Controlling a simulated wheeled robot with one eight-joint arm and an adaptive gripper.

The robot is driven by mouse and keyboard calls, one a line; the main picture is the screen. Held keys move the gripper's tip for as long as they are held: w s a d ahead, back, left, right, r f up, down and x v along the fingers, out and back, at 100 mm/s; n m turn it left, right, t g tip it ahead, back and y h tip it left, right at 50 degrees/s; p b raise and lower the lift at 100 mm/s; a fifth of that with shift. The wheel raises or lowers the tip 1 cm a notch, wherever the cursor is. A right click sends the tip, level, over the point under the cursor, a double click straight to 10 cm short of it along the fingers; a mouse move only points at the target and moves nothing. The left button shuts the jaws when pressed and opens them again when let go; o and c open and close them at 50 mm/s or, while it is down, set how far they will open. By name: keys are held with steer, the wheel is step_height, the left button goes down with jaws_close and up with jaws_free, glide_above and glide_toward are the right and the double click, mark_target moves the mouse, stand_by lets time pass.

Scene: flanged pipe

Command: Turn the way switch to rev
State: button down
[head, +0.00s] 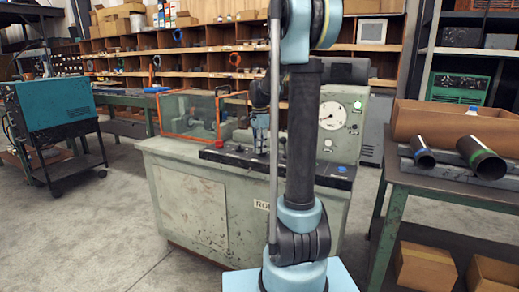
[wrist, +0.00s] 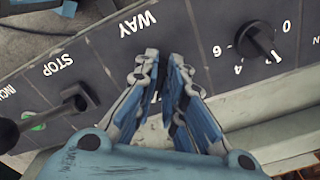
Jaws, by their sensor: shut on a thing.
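The control panel (wrist: 215,25) fills the wrist view, its lettering upside down. The WAY label (wrist: 137,23) is just beyond my fingertips. My gripper (wrist: 164,65) is down at the panel below that label, its two blue-grey fingers close together and shut on the way switch. The fingers hide nearly all of the switch, so its setting and the rev mark cannot be read. In the head view, my gripper (head: 261,143) is over the dark panel (head: 224,157) on the grey-green machine (head: 190,205), partly behind my arm.
An orange-framed clear guard (head: 188,115) stands left on the machine. A bench with pipes (head: 481,157) stands at right.

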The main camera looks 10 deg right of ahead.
steer(key=c, duration=1.7)
jaws_free()
steer(key=shift+a, duration=0.1)
step_height(320, 180, up, 12)
steer(key=shift+w, duration=0.1)
